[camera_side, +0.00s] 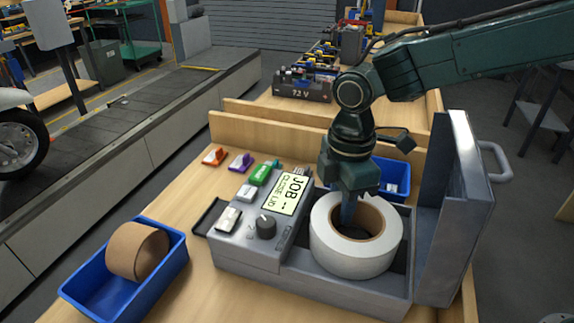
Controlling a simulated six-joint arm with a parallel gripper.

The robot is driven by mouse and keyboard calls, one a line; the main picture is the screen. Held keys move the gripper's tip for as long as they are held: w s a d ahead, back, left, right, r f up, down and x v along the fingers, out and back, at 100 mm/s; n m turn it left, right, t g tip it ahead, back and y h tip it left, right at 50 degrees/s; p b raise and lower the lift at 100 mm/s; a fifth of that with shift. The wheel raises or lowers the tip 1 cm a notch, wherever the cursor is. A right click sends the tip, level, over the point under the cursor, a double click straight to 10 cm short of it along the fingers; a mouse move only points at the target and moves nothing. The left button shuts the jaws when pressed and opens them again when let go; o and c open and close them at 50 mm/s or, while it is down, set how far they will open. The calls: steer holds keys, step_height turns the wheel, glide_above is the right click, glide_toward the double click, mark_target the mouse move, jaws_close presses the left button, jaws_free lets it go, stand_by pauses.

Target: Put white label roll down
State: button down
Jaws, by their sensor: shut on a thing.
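The white label roll (352,263) is a thick white ring with a brown core. It sits in or just above the open bay of a grey label machine (247,262); I cannot tell whether it touches the bay floor. My gripper (347,212) points down at the roll's far left side and is shut on it, with a finger showing at the core's edge. The far finger is hidden. The machine's grey lid (452,210) stands open on the right.
A blue bin (128,285) with a brown roll (137,250) stands at the front left. Another blue bin (397,177) is behind the machine. Orange, purple and green items (239,162) lie along the wooden back edge. The conveyor (130,115) runs at the left.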

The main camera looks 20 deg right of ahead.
stand_by(0.3)
steer(key=c, duration=1.1)
jaws_free()
steer(key=shift+f, duration=0.15)
steer(key=shift+c, duration=0.2)
steer(key=shift+r, duration=0.2)
step_height(320, 180, up, 12)
